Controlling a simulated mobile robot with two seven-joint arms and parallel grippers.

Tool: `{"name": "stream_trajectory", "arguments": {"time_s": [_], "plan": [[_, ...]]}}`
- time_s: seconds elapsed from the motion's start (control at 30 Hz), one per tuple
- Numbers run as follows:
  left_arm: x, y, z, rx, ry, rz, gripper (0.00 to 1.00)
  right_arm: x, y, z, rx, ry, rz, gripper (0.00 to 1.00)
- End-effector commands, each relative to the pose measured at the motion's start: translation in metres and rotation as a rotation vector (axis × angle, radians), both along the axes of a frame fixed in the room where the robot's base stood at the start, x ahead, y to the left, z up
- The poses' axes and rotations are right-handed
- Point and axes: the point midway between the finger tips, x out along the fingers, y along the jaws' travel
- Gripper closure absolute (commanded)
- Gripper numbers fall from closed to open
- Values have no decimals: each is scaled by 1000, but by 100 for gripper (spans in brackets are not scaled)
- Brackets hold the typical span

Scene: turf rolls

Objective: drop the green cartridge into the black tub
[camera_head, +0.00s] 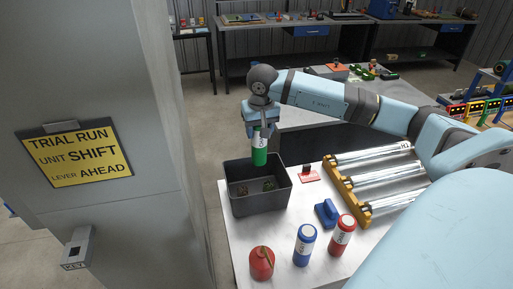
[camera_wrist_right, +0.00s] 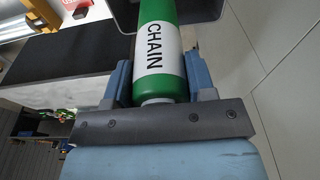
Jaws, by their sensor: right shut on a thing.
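The green cartridge (camera_head: 260,155) has a white label, which reads CHAIN in the right wrist view (camera_wrist_right: 157,45). My right gripper (camera_head: 260,130) is shut on it by its upper end and holds it roughly upright. The cartridge's lower end overlaps the back rim of the black tub (camera_head: 262,201) in the head view and appears to hang just above the opening. A few small dark items lie on the tub's floor. Part of the tub's wall also shows at the top of the right wrist view (camera_wrist_right: 207,10). My left gripper is out of view.
The tub stands on a white table (camera_head: 285,268). Near it are a red round canister (camera_head: 262,264), a blue cartridge (camera_head: 304,246), a red cartridge (camera_head: 342,236), a blue block (camera_head: 326,213) and a yellow rack (camera_head: 347,193) of clear tubes. A grey pillar (camera_head: 120,110) rises at left.

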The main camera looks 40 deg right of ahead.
Motion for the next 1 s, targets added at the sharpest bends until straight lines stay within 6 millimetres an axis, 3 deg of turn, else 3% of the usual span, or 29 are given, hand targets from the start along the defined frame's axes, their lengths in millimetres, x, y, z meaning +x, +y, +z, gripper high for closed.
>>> {"name": "stream_trajectory", "arguments": {"time_s": [0.4,0.77,0.8,0.9,1.0], "plan": [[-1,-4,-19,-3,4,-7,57,0,0,-46,1,-1,-1,100],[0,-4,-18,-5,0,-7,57,0,0,-51,0,-2,0,100],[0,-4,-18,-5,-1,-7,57,0,0,-51,0,-2,0,43],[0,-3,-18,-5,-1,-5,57,0,0,-52,0,-2,0,20],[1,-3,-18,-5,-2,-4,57,0,0,-52,0,-1,0,20]]}}
